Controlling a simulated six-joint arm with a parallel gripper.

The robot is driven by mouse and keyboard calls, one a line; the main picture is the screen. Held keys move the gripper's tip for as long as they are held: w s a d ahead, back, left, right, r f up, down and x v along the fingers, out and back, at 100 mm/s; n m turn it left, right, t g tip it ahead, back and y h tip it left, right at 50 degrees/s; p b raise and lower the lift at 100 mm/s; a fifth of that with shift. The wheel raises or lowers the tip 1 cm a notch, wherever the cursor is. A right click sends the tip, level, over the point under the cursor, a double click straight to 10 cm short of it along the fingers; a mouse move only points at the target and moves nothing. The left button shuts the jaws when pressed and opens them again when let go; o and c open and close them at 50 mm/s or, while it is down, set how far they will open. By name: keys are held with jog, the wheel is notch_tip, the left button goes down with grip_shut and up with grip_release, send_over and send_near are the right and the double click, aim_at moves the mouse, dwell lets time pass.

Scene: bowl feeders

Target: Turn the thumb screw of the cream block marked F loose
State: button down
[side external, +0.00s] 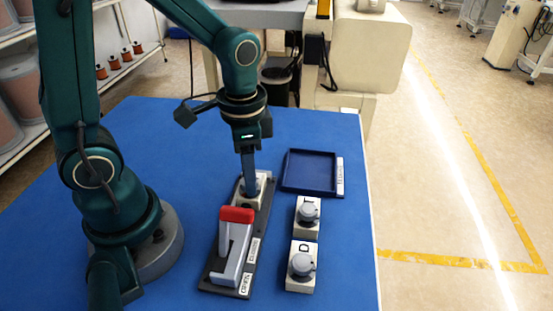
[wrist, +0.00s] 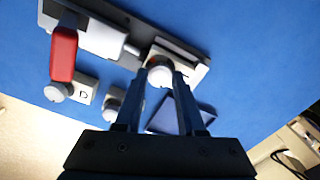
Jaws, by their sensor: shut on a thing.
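A cream block (side external: 265,187) sits at the far end of a dark fixture plate (side external: 222,278); its letter is not readable. My gripper (side external: 248,178) points down over this block. In the wrist view, my fingertips (wrist: 162,76) are shut on its round grey thumb screw (wrist: 159,68), one finger on each side. The block also shows in the wrist view (wrist: 190,62), beyond the fingers. Fingers hide part of the screw.
The clamp's red handle (side external: 237,214) stands near the gripper on the plate. Cream block D (side external: 301,285) and another knobbed cream block (side external: 307,231) stand to the right. A blue tray (side external: 311,190) lies behind them, empty. Blue tabletop is clear at back left.

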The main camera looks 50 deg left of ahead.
jog(key=n, duration=0.5)
jog(key=shift+n, duration=2.5)
jog(key=c, duration=0.5)
grip_release()
jog(key=shift+r, duration=2.55)
